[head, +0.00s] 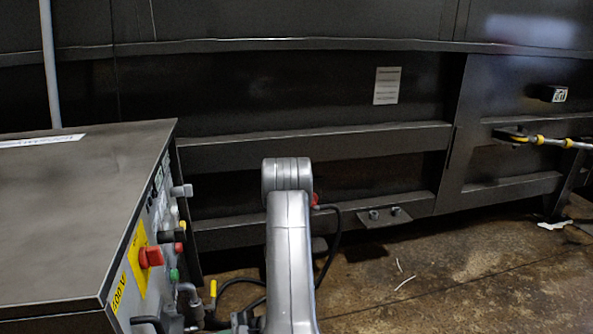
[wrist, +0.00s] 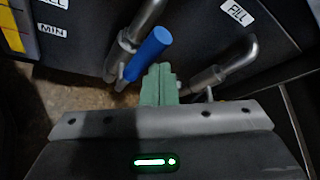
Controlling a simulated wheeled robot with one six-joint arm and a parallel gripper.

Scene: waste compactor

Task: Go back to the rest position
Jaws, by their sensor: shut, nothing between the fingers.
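My arm (head: 289,240) stands upright in the middle of the head view, its grey links in front of the dark compactor wall. In the wrist view my gripper (wrist: 159,84) shows as two green fingers pressed together, shut and empty. Close to the fingers, in the picture, are a blue-handled lever (wrist: 148,53) on the upper left and a metal pipe (wrist: 222,70) on the right. I cannot tell whether the fingers touch either one.
A control cabinet (head: 75,215) stands at the left, with a red switch on yellow (head: 150,256) and several buttons on its side. The compactor wall (head: 270,95) spans the back. A yellow-and-metal rod (head: 545,140) is at the right. The brown floor (head: 460,265) at the right is mostly clear.

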